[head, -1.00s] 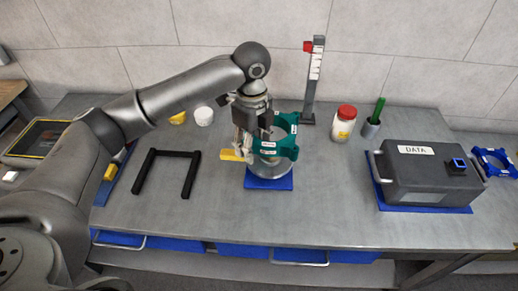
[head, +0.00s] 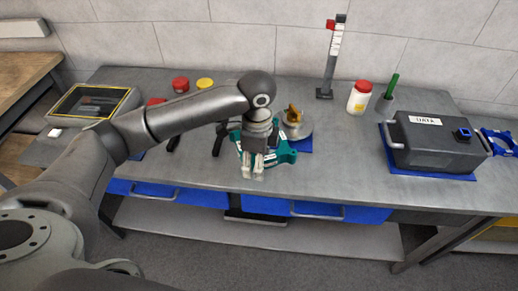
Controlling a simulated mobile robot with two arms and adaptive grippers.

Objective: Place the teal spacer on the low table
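The teal spacer (head: 282,154) is a ring-like part with several lobes and white labels. My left gripper (head: 252,172) is shut on it and holds it off the metal hub (head: 302,131), near the front edge of the workbench. The gripper and wrist hide part of the spacer. My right gripper is not in view.
The grey workbench (head: 345,165) has clear room right of the hub. A dark DATA case (head: 435,148), a red-lidded jar (head: 359,98), a green-handled tool (head: 391,86) and an upright gauge (head: 329,60) stand there. A yellow-edged screen (head: 95,102) is at the left.

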